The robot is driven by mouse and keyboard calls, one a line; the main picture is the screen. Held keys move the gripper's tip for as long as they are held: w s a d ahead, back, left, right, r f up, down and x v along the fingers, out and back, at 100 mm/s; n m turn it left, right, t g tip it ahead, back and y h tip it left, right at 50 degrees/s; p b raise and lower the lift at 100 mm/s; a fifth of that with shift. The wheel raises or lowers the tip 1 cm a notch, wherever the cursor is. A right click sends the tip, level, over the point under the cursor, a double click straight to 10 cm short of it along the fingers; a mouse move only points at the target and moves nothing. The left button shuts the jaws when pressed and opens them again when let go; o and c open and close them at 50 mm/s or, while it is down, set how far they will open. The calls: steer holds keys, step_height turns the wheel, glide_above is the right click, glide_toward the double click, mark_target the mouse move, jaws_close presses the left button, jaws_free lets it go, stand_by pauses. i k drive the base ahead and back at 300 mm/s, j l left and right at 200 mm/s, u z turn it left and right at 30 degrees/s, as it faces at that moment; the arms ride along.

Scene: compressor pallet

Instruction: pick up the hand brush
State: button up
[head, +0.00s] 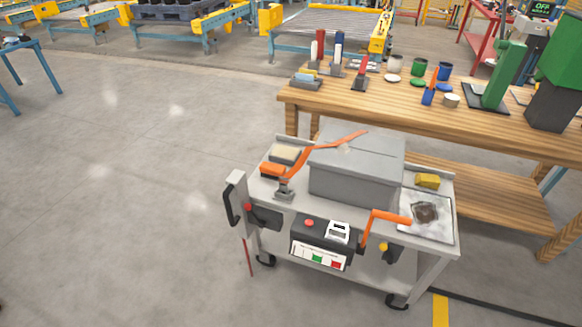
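No hand brush can be made out for certain at this size. On the left end of the grey cart (341,262), a low orange piece (271,170) lies beside a beige block (285,153); I cannot tell whether either is part of a brush. A long orange handle (320,147) on a grey upright clamp (285,188) slants up to the right there and partly covers that corner. My gripper is not in view.
A grey box (352,180) fills the cart's middle. A yellow block (427,180) and a stained pale sheet (426,214) lie at its right. An orange handle (388,217) sticks up in front. A wooden bench (470,130) with tools and cups stands behind. Floor on the left is clear.

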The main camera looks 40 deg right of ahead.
mark_target(271, 170)
steer(key=i+z, duration=0.15)
steer(key=z, duration=0.2)
steer(key=i+j+z, duration=0.15)
steer(key=z, duration=0.2)
steer(key=i+j+z, duration=0.15)
steer(key=z, duration=0.2)
steer(key=i+j+z, duration=0.2)
steer(key=i+j, duration=0.2)
steer(key=j, duration=0.25)
steer(key=i+j+z, duration=0.15)
steer(key=j, duration=0.15)
steer(key=i+j+z, duration=0.1)
steer(key=j, duration=0.25)
steer(key=i+j+z, duration=0.1)
steer(key=i+j, duration=0.15)
steer(key=j, duration=0.15)
steer(key=i+j+z, duration=0.1)
steer(key=j, duration=0.25)
steer(key=i+j, duration=0.15)
steer(key=j, duration=0.2)
steer(key=i+j, duration=0.1)
steer(key=j, duration=0.3)
steer(key=i+j, duration=0.15)
steer(key=j, duration=0.2)
steer(key=i+j, duration=0.15)
steer(key=j, duration=0.2)
steer(key=i+j, duration=0.1)
steer(key=j, duration=0.3)
